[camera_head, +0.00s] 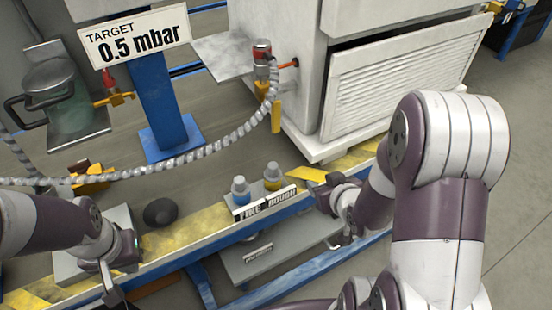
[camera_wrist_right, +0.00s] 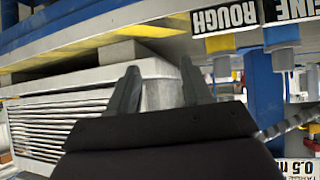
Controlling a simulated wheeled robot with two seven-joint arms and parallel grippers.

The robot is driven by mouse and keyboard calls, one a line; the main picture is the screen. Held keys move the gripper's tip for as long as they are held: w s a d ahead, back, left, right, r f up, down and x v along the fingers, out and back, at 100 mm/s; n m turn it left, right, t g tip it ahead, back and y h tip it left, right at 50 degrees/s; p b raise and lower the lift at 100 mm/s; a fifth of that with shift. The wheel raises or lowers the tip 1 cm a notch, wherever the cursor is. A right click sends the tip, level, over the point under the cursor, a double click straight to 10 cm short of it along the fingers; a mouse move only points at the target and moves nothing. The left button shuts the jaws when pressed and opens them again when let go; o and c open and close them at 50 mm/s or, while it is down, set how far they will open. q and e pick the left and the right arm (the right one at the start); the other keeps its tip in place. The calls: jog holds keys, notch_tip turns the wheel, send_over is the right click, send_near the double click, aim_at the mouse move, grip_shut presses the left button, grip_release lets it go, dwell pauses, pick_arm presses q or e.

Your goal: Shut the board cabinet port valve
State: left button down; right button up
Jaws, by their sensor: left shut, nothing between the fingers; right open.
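The white cabinet (camera_head: 290,90) stands at the back centre. At its left side a port fitting with a red cap (camera_head: 262,50) joins a ribbed grey hose (camera_head: 200,153). A yellow lever (camera_head: 276,116) hangs below the fitting; I cannot tell how far the valve is turned. My right gripper (camera_head: 328,212) is open and empty, low in front of the cabinet and apart from the fitting. In the right wrist view its two fingers (camera_wrist_right: 158,90) are spread, with the louvred cabinet (camera_wrist_right: 65,118) behind them. My left gripper (camera_head: 113,284) is shut and empty at the lower left.
A blue-framed bench with a yellow edge (camera_head: 205,220) carries a blue knob (camera_head: 240,192) and a yellow knob (camera_head: 272,177) behind FINE and ROUGH labels. A red-handled valve (camera_head: 108,78) is under the 0.5 mbar sign (camera_head: 135,38). A dark round object (camera_head: 160,212) lies near my left arm.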

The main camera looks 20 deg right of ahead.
aim_at(277, 120)
jog(key=w+a+r+n+t+y, duration=0.1)
jog(key=w+a+r+t+y, duration=0.1)
jog(key=r+t, duration=0.25)
jog(key=w+a+r+n+t+y, duration=0.1)
jog(key=w+a+r+t+y, duration=0.15)
jog(key=r, duration=0.25)
jog(key=shift+h, duration=0.45)
jog(key=w, duration=0.3)
jog(key=w+a+b, duration=0.1)
jog(key=w, duration=0.3)
jog(key=w+a+b, duration=0.1)
jog(key=w, duration=0.2)
jog(key=shift+w+a+f, duration=0.15)
jog(key=shift+w+f, duration=0.15)
jog(key=shift+w, duration=0.05)
jog(key=shift+w+r, duration=0.1)
jog(key=shift+w, duration=0.1)
pick_arm(q)
notch_tip(277, 120, down, 5)
jog(key=shift+r, duration=0.2)
pick_arm(e)
grip_shut()
